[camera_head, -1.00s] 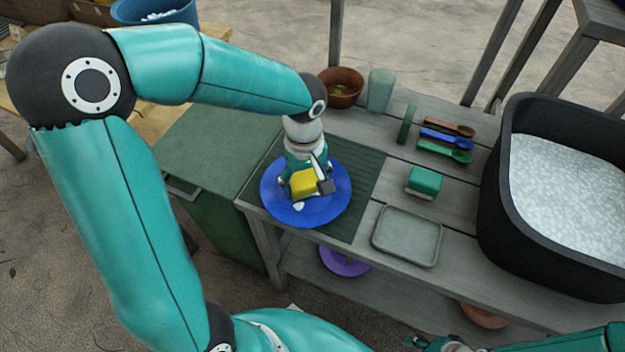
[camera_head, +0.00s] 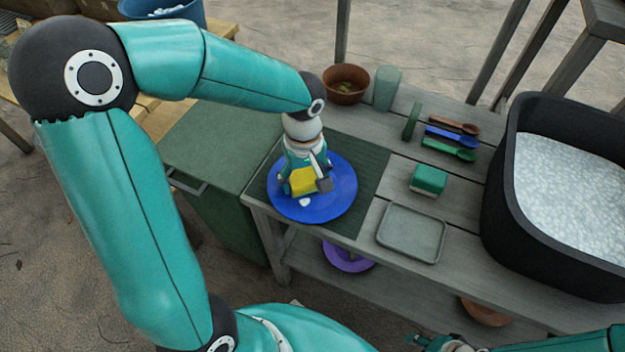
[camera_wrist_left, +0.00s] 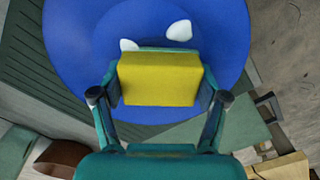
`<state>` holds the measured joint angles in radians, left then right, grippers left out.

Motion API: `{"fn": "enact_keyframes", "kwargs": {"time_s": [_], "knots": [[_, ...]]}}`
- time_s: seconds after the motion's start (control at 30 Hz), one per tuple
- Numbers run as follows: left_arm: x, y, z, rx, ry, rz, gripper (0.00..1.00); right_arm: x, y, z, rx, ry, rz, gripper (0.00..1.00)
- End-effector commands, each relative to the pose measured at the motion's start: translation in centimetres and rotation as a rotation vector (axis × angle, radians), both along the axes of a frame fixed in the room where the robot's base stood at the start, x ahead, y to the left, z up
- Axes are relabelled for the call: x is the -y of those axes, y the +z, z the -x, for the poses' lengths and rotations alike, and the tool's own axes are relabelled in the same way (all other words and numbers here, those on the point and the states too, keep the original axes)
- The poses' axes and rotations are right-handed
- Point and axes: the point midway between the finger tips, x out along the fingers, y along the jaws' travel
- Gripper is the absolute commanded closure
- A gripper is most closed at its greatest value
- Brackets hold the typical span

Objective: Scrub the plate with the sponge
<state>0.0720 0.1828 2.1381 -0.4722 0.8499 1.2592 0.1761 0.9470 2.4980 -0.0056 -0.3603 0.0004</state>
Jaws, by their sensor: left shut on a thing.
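My left gripper (camera_head: 305,180) is shut on a yellow sponge (camera_head: 302,182) and points down over the blue plate (camera_head: 335,200). The wrist view shows the yellow sponge (camera_wrist_left: 160,80) between the two fingers, in front of the blue plate (camera_wrist_left: 70,40). The sponge appears to be at the plate's surface, but contact is hidden. White patches (camera_wrist_left: 180,31) show on the plate beside the sponge. The plate lies on a dark green ribbed mat (camera_head: 371,165). My right gripper (camera_head: 437,343) shows only partly at the bottom edge; its fingers are unclear.
A grey tray (camera_head: 411,257) and a green block with a pale base (camera_head: 428,179) lie right of the mat. Spoons (camera_head: 449,141), a brown bowl (camera_head: 345,84) and a greenish cup (camera_head: 386,88) stand behind. A black tub (camera_head: 497,215) blocks the right side.

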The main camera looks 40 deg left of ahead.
Motion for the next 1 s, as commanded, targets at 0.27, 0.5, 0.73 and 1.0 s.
{"fn": "enact_keyframes", "kwargs": {"time_s": [0.27, 0.5, 0.73, 1.0], "knots": [[1.3, -0.2, -0.2, -0.004, -0.014, -0.001, 0.64, 0.0, -0.7, 0.0, -0.001, 0.000, 0.000, 0.60], [3.4, 0.0, -0.4, -0.003, -0.014, -0.001, 0.64, 0.0, -0.9, 0.0, -0.001, -0.001, 0.000, 0.60], [3.3, 3.5, -0.4, -0.003, -0.013, 0.001, 0.64, 0.0, 1.2, 0.0, 0.000, 0.000, 0.000, 0.60], [3.2, 5.9, -0.4, -0.002, -0.011, 0.001, 0.64, 0.0, 3.0, 0.0, 0.000, 0.000, 0.000, 0.60]]}}
